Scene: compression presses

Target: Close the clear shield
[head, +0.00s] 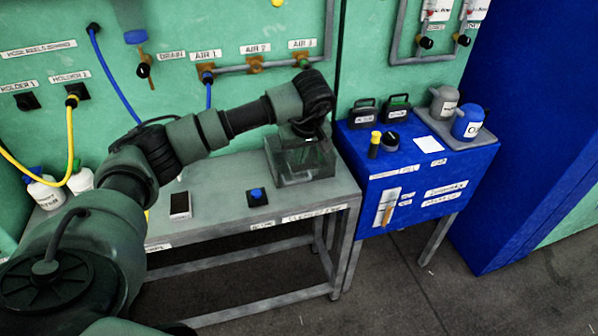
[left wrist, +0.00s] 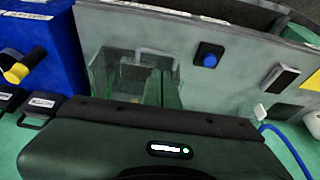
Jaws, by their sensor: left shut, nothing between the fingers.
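The clear shield (head: 288,164) is a see-through box on the grey workbench, at its right end. In the left wrist view the clear shield (left wrist: 104,72) is at the upper left, with a pale handle-like bar (left wrist: 152,53) by it. I cannot tell from these frames how far it is open. My left arm reaches across the bench, and my left gripper (head: 305,145) is at the top of the shield, shut and empty. Its fingertips are hard to make out, and whether they touch the shield is unclear. My right gripper is out of view.
The workbench (head: 222,176) carries a blue button on a dark base (head: 257,196) and a black-and-white device (head: 180,205). A blue cabinet (head: 425,185) with bottles and small cans stands close on the right. Hoses hang along the green wall behind.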

